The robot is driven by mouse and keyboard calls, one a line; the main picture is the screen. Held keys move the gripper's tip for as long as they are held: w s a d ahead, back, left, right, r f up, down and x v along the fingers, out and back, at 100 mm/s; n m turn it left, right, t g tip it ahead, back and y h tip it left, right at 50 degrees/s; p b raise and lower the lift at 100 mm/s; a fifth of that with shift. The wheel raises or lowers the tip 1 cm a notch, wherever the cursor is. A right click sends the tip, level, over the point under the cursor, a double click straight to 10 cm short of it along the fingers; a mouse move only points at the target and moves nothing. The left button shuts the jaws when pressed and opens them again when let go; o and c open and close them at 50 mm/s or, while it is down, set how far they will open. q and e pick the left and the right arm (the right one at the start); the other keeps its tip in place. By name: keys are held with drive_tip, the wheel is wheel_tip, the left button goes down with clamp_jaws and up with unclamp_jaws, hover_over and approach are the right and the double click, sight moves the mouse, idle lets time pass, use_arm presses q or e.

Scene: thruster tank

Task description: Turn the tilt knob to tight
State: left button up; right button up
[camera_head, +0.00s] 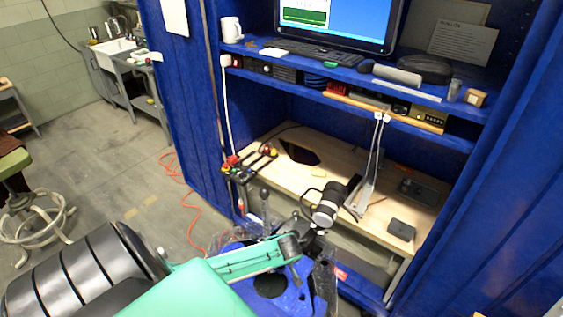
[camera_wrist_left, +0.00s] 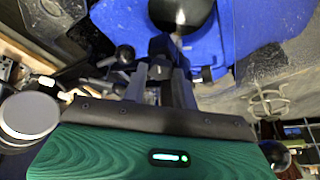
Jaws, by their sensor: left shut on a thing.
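My left gripper (camera_wrist_left: 163,72) is shut on a small black knob (camera_wrist_left: 161,46) in the left wrist view. The fingers close around the knob, hiding part of it, and no marking on it can be read. A blue surface with a round dark opening (camera_wrist_left: 180,12) lies just beyond the knob. The knob cannot be made out there. My right gripper is not in view.
A black and silver cylinder (camera_head: 327,208) stands close behind the gripper. A black lever with a ball top (camera_head: 264,193) rises to its left. A wooden desk (camera_head: 350,233) and blue cabinet wall (camera_head: 187,85) stand behind. An orange cable (camera_head: 190,205) crosses the floor at left.

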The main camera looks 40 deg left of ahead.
use_arm(q)
drive_tip(key=m+t+h, duration=0.1)
drive_tip(key=m, duration=0.2)
drive_tip(key=shift+s+a+m, duration=0.1)
drive_tip(key=shift+s+m, duration=0.05)
drive_tip(key=shift+m, duration=0.25)
drive_tip(key=shift+a+m+t+h, duration=0.1)
drive_tip(key=shift+m+t+h, duration=0.35)
drive_tip(key=shift+m, duration=1.25)
drive_tip(key=shift+s, duration=0.1)
drive_tip(key=o, duration=1)
